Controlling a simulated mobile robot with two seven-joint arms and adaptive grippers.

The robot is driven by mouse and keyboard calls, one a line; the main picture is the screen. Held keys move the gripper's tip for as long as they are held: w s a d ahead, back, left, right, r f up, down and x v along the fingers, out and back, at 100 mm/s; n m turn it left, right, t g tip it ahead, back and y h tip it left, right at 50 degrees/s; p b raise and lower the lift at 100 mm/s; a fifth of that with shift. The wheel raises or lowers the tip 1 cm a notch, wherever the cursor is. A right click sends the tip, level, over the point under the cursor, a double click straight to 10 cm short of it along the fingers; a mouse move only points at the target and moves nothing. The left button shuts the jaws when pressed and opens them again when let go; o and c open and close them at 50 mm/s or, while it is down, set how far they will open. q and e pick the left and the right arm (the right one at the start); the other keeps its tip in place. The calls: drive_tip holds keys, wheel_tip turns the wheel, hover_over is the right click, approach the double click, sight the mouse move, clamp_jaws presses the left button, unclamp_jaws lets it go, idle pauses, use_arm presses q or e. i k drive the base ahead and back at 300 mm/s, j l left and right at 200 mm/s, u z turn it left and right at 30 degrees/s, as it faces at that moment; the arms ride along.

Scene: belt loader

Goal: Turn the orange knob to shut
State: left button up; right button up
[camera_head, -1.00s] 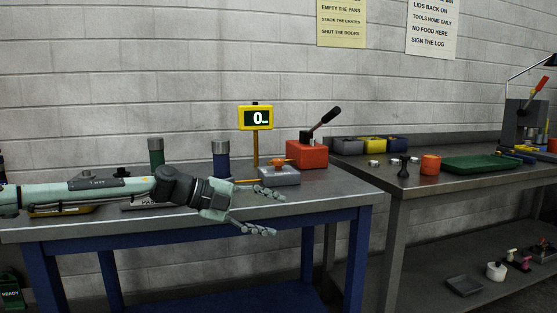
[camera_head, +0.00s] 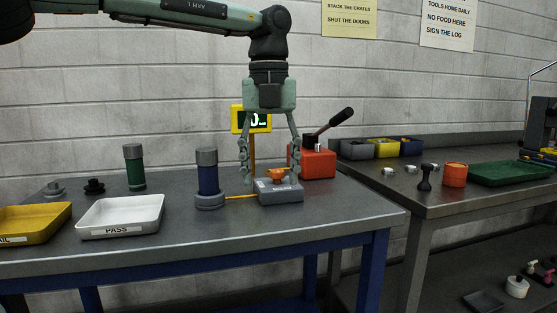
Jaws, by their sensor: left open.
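The orange knob (camera_head: 278,175) sits on top of a small grey box (camera_head: 280,193) on the left workbench. An orange line runs from the box to a blue cylinder with a grey cap (camera_head: 207,173). My left gripper (camera_head: 270,176) points straight down over the box, with its fingers spread on either side of the knob. It is open and holds nothing. Whether a finger touches the knob or the box cannot be told. A yellow display (camera_head: 238,122) behind is partly hidden by my gripper. My right gripper is not in view.
A red box with a black lever (camera_head: 316,163) stands close behind the grey box, to the right. A green cylinder (camera_head: 135,168), white PASS tray (camera_head: 121,216) and yellow tray (camera_head: 34,224) are to the left. The bench front (camera_head: 262,236) is clear.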

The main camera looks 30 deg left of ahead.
sight(277, 175)
drive_tip(key=i+j, duration=0.75)
drive_tip(key=i, duration=0.05)
